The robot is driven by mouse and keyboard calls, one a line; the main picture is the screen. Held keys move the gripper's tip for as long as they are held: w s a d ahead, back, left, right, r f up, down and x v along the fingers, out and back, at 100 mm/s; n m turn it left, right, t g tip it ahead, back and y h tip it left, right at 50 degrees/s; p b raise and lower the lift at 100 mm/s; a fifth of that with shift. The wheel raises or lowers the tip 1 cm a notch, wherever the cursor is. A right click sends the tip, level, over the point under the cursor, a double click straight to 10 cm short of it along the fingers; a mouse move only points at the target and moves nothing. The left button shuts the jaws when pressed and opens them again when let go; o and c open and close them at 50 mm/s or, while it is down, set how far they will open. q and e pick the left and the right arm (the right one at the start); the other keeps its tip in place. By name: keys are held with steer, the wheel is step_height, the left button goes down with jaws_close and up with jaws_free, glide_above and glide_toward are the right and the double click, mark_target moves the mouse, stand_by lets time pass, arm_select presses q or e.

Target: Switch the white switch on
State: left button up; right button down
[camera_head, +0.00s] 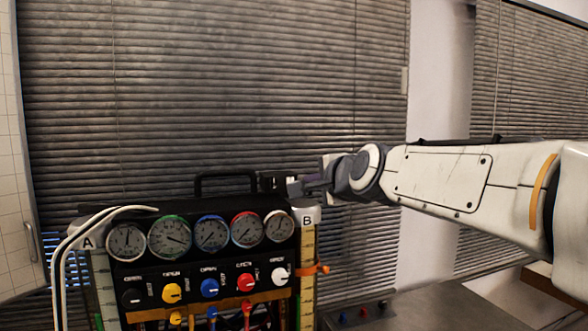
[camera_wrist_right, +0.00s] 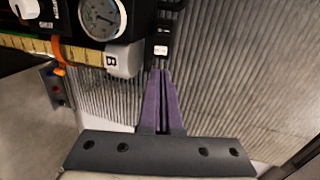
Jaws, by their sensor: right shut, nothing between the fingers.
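The white switch (camera_wrist_right: 160,50) is a small pale rocker on a dark housing, at the top middle of the right wrist view. Whether it is on or off is too small to tell. In the head view the switch face is not clear; a dark block stands at the rig's top right, by my gripper. My right gripper (camera_head: 296,187) reaches in from the right above column B. Its purple fingers (camera_wrist_right: 160,75) are shut with nothing between them, and their tips lie just below the switch in the wrist view. I cannot tell whether they touch. My left gripper is out of view.
The black gauge rig (camera_head: 200,262) has several round dials and coloured knobs, including a white knob (camera_head: 279,275). Capped column B (camera_head: 306,214) stands close below my right gripper. White hoses (camera_head: 70,250) loop at the left. A grey table (camera_head: 440,305) lies at the right.

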steer(key=shift+w+d+r+m, duration=0.25)
steer(key=shift+r+m, duration=0.05)
steer(key=shift+r, duration=0.3)
steer(key=p, duration=0.2)
glide_toward(290, 177)
steer(key=x, duration=0.7)
steer(key=shift+d, duration=0.1)
